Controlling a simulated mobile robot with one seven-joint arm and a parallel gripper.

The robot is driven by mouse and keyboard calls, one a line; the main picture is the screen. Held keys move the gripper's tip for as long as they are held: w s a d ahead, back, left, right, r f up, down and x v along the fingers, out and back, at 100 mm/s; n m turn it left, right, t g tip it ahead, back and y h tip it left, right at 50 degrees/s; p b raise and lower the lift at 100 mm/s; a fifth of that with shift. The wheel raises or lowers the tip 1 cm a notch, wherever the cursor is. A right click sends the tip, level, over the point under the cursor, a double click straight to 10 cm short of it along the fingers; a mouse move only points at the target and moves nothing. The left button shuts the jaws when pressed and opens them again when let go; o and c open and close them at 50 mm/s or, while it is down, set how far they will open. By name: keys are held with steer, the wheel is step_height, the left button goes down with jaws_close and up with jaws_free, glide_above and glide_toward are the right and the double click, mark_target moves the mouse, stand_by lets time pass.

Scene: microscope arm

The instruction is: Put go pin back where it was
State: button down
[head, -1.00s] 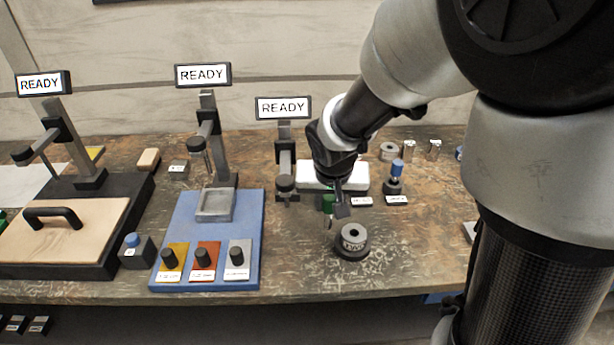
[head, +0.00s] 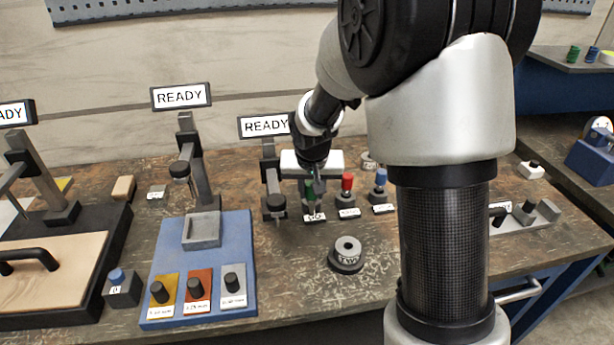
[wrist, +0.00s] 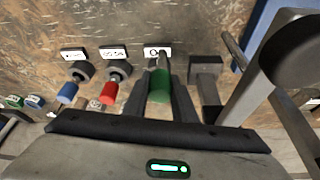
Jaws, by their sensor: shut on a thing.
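The go pin has a green handle (head: 309,194) and is gripped between the fingers of my gripper (head: 312,188). In the wrist view the green handle (wrist: 159,84) stands between the two fingers (wrist: 160,92), right by a white label (wrist: 157,51). In the head view the pin is over or at the dark holder behind its white label (head: 314,217), left of the red pin (head: 347,183). The fingers hide the pin's lower end, so I cannot tell whether it is in the holder.
A blue pin (head: 381,177) stands right of the red one. A grey ring gauge (head: 347,250) sits in front on the bench. A dark indicator stand (head: 272,190) is close on the left. The bench between gauge and labels is clear.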

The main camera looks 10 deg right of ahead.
steer(key=shift+w+d+f, duration=0.2)
steer(key=shift+w+f, duration=0.35)
steer(key=shift+w, duration=0.55)
steer(key=shift+w+d+f, duration=0.2)
steer(key=shift+w+f, duration=0.4)
steer(key=shift+w, duration=0.45)
steer(key=shift+w+d+f, duration=0.2)
steer(key=shift+w+f, duration=0.35)
steer(key=shift+w, duration=0.55)
steer(key=shift+f, duration=0.1)
steer(key=shift+f+b, duration=0.15)
steer(key=shift+b, duration=0.25)
steer(key=c, duration=1.5)
jaws_free()
steer(key=shift+o, duration=0.2)
